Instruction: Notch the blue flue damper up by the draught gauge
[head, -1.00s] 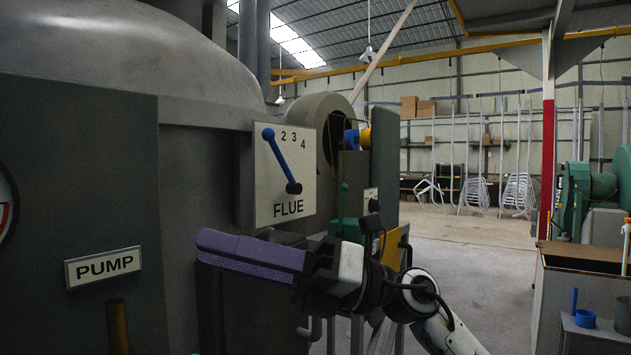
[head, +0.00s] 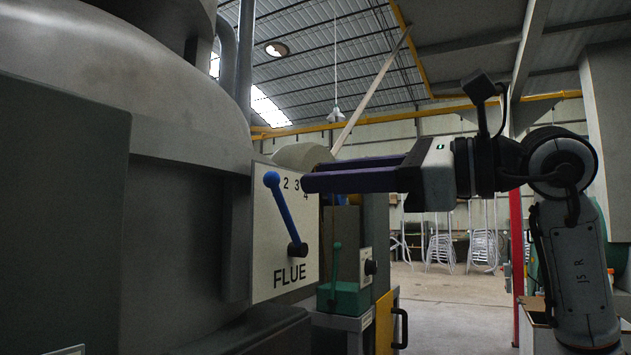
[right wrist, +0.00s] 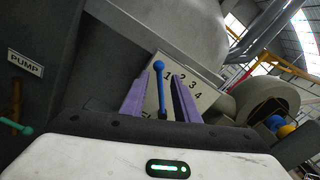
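The blue flue damper lever (head: 284,208) stands on a white plate (head: 262,270) lettered FLUE, on the dark boiler side. It pivots on a dark hub at lower right and leans up-left, its round knob left of the 2. The numbers 2, 3 and 4 show. My right gripper (head: 309,174) comes in from the right with purple fingers, tips near the 3 and 4, open and empty. In the right wrist view the lever (right wrist: 160,88) appears between the spread fingers; contact cannot be told. No draught gauge shows clearly. My left gripper is out of view.
A green lever (head: 335,268) on a green block stands right of the plate, beside a small panel with a black knob (head: 371,267). A yellow panel (head: 386,325) is below. A PUMP sign (right wrist: 25,62) shows in the right wrist view. Open floor lies farther right.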

